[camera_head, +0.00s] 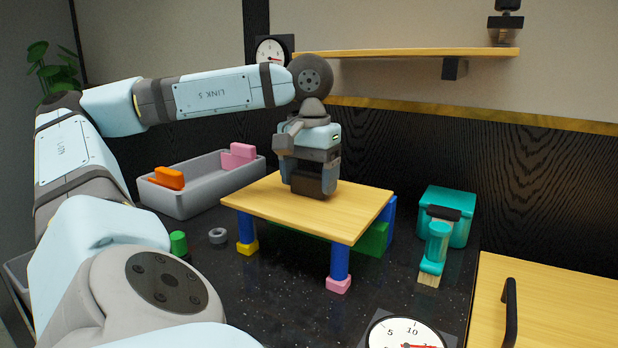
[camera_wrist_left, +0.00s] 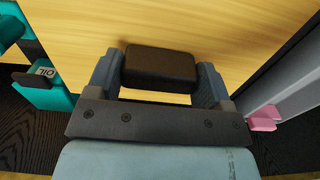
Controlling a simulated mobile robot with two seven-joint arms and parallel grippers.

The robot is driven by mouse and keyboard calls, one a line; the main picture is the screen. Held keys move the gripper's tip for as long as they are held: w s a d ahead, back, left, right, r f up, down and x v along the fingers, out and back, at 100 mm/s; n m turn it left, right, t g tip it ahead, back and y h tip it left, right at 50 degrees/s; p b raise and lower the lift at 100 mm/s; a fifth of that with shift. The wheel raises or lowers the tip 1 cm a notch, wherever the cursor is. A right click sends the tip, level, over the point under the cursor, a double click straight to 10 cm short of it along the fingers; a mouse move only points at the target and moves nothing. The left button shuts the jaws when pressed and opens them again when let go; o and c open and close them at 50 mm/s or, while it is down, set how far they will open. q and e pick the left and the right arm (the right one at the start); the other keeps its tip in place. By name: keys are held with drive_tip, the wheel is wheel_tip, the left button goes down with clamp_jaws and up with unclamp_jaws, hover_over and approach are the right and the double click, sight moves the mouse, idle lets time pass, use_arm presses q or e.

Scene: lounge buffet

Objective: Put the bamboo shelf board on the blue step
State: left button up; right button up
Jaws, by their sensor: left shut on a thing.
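The bamboo shelf board (camera_head: 290,205) is a flat light-wood plate, roughly level, with a dark block-shaped handle (camera_wrist_left: 160,69) on top. My left gripper (camera_head: 312,182) comes down from above and is shut on that handle. In the left wrist view the fingers (camera_wrist_left: 160,78) sit at both ends of the handle. Under the board stand blue posts, one at the front left (camera_head: 246,227), one at the front right (camera_head: 340,261) and a blue piece at the back right (camera_head: 389,218). The board seems to lie on their tops; I cannot tell if it touches. My right gripper is out of view.
A yellow block (camera_head: 247,248) and a pink block (camera_head: 338,285) are at the post feet, with a green block (camera_head: 373,239) behind. A grey bin (camera_head: 200,200), green cylinder (camera_head: 178,243), grey ring (camera_head: 218,236), teal box (camera_head: 460,213) and dial (camera_head: 405,333) stand around on the dark counter.

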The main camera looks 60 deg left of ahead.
sight(309, 173)
use_arm(q)
drive_tip(key=o, duration=1.1)
drive_tip(key=shift+c, duration=0.2)
drive_tip(key=shift+r, duration=0.1)
wheel_tip(309, 173, up, 12)
drive_tip(key=p, duration=0.6)
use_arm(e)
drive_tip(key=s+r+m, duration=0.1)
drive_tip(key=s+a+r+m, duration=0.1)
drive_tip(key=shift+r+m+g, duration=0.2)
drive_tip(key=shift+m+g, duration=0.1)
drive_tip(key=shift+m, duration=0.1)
